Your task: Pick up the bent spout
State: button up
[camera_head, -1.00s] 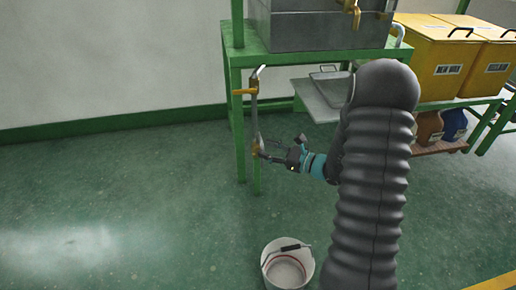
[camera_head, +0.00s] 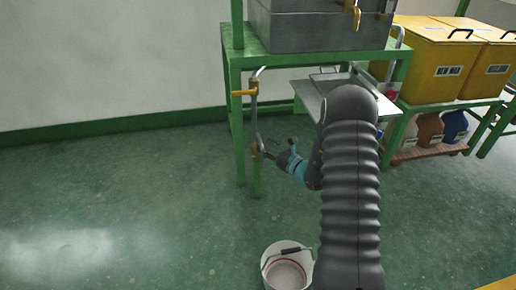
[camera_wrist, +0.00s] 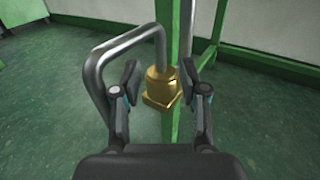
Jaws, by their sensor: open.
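The bent spout is a grey metal pipe with a brass fitting at its lower end. In the head view the spout (camera_head: 254,118) stands upright beside the green bench leg, with a yellow holder near its top and brass near its bottom. In the wrist view the bent spout (camera_wrist: 124,42) curves over to the left, and its brass nut (camera_wrist: 161,87) sits between my fingertips. My gripper (camera_wrist: 160,82) is open around the nut, with visible gaps at the pads. In the head view my gripper (camera_head: 282,148) is at the spout's lower end. The spout's far side is hidden.
The green bench (camera_head: 235,105) carries a grey metal box (camera_head: 305,30) with brass valves. A white bucket (camera_head: 287,272) stands on the floor below. A grey tray (camera_head: 330,92) and yellow bins (camera_head: 440,60) are to the right. The floor at left is clear.

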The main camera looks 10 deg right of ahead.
jog(key=shift+r+x, duration=0.15)
jog(key=shift+x, duration=1.15)
jog(key=shift+r+x, duration=0.15)
jog(key=shift+x, duration=1.2)
grip_shut()
